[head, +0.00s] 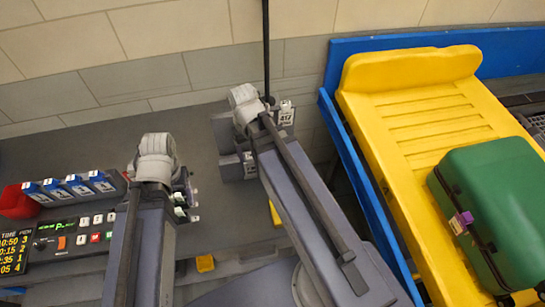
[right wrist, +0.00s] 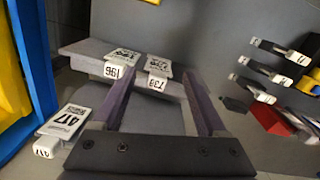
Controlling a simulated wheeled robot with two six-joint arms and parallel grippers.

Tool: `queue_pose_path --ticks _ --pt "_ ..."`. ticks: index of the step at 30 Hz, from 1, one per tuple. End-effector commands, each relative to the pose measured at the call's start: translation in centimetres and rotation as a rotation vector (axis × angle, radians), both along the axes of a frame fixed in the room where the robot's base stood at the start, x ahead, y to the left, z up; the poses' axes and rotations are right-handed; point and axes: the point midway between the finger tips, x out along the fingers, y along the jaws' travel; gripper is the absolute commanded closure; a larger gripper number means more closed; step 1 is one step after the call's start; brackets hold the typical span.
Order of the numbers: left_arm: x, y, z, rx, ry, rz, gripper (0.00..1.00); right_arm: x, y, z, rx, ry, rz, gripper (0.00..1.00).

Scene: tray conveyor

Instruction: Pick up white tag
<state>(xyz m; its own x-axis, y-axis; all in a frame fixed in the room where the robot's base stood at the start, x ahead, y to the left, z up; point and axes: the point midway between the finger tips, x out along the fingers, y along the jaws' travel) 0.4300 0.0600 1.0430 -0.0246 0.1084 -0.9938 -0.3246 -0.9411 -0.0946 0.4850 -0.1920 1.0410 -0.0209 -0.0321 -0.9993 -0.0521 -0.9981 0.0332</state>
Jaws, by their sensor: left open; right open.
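White tags with black numbers show in the right wrist view: tag 196 (right wrist: 118,66) and tag 733 (right wrist: 158,72) on a grey ledge, and tag 417 (right wrist: 66,124) to the left. In the head view, tag 417 (head: 286,113) is beside my right wrist, and a white tag (head: 249,164) shows on the ledge. My right gripper (right wrist: 157,78) is open and empty, its two fingers reaching toward the ledge with tags 196 and 733 around its tips. My left gripper (head: 181,193) is mostly hidden by its wrist, beside several tags with white ends.
Several blue-and-white tags (head: 78,184) stand in a rack at left, near a red bin (head: 17,202) and a lit display (head: 14,252). At right, a yellow tray (head: 425,128) on a blue-edged conveyor (head: 345,150) holds a green suitcase (head: 500,200) with a purple tag.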

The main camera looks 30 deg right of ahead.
Motion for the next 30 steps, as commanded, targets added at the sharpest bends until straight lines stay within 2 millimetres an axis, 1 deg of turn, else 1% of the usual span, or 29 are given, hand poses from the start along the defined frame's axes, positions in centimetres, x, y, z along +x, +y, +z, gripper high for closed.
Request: queue_pose_path --ticks 1,3,6,9,12,17,20,27,30 --pt "0.0 0.0 0.9 0.0 0.0 0.0 0.27 0.5 -1.8 0.9 0.006 -0.004 -0.046 0.25" --pt "0.0 0.0 1.4 0.0 0.0 0.001 0.27 0.7 -3.8 1.4 0.015 -0.01 -0.096 0.25" --pt "0.0 0.0 1.8 0.0 0.0 0.001 0.27 0.9 -5.9 1.8 0.022 -0.016 -0.151 0.25" --pt "0.0 0.0 2.1 0.0 0.0 0.001 0.27 1.0 -7.3 2.1 0.027 -0.022 -0.184 0.25" --pt "0.0 0.0 2.2 0.0 0.0 0.001 0.27 1.0 -7.9 2.1 0.03 -0.023 -0.2 0.25" --pt "0.0 0.0 2.0 0.0 0.0 0.001 0.27 1.0 -8.0 2.0 0.03 -0.024 -0.203 0.25" --pt "0.0 0.0 1.4 0.0 0.0 0.001 0.27 1.0 -8.0 1.4 0.03 -0.024 -0.203 0.25" --pt "0.0 0.0 -0.6 0.001 0.0 -0.003 0.27 1.0 -8.0 -0.7 0.03 -0.024 -0.202 0.25" --pt "0.0 0.0 -0.6 0.001 0.0 -0.004 0.27 1.0 -8.0 -0.7 0.03 -0.024 -0.202 0.25"
